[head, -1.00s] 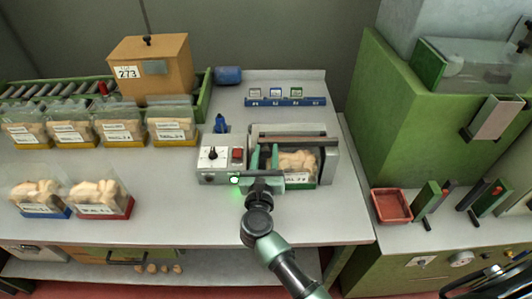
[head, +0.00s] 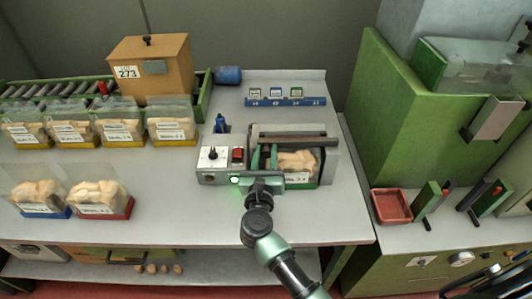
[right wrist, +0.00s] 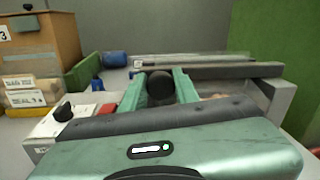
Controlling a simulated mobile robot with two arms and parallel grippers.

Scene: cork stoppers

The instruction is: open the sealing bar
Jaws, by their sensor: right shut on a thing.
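The sealer (head: 209,166) stands on the bench, a grey box with a black knob, a red switch and a lit green lamp. Its dark sealing bar (head: 305,142) lies across the top, level and down; it also shows in the right wrist view (right wrist: 225,71). A pouch of corks (head: 298,163) with a white label sits at the sealer's right half. My right gripper (head: 264,157) reaches in from the front. In the right wrist view, its green fingers (right wrist: 159,88) are shut on a round black handle (right wrist: 160,85) at the bar. My left gripper is out of view.
Bagged corks in yellow trays (head: 172,144) stand at left, with blue and red trays (head: 103,214) nearer. A green machine (head: 400,130) and a red bin (head: 391,206) are at right.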

